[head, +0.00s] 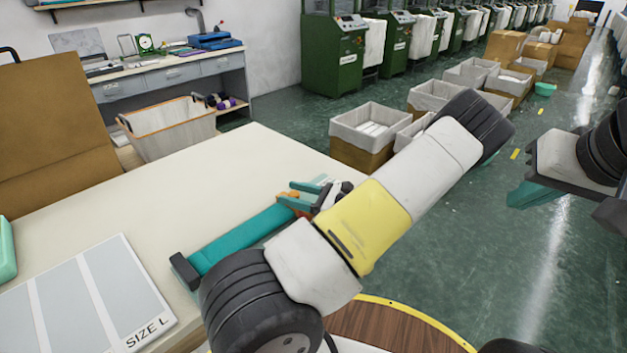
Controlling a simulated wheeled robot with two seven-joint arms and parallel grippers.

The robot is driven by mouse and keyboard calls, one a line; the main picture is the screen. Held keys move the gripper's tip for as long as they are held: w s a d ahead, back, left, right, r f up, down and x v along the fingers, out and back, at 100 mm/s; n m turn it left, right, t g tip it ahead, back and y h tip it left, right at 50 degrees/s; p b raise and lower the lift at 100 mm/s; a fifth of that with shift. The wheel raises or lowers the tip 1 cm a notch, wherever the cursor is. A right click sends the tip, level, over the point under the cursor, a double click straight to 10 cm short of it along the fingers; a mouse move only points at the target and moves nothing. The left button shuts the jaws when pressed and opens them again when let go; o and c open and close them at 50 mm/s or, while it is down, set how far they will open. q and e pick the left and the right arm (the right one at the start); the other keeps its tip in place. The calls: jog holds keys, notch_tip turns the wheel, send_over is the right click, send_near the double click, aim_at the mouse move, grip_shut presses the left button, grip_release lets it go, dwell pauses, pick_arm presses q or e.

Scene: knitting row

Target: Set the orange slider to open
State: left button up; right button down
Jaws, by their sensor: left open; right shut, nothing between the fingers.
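A long teal bar-shaped device (240,238) with dark ends lies along the right edge of the cream table. A small orange part (291,196), likely the slider, shows near its far end. My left gripper (298,195) is at that end, with teal fingers apart on either side of the orange part. Contact cannot be made out. My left forearm hides the gripper's rear and part of the device, so the slider's setting cannot be read. My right gripper (528,195), with teal fingers, is shut and empty at the right, over the floor and away from the table.
The cream table (170,200) has wide clear room in the middle. A board marked SIZE L (95,300) lies at its front left, beside a mint-green object (6,250). A lined basket (170,130) and a workbench stand behind. Lined boxes (370,130) stand on the floor.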

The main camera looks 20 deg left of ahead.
pick_arm(q)
grip_shut()
dwell(1.4)
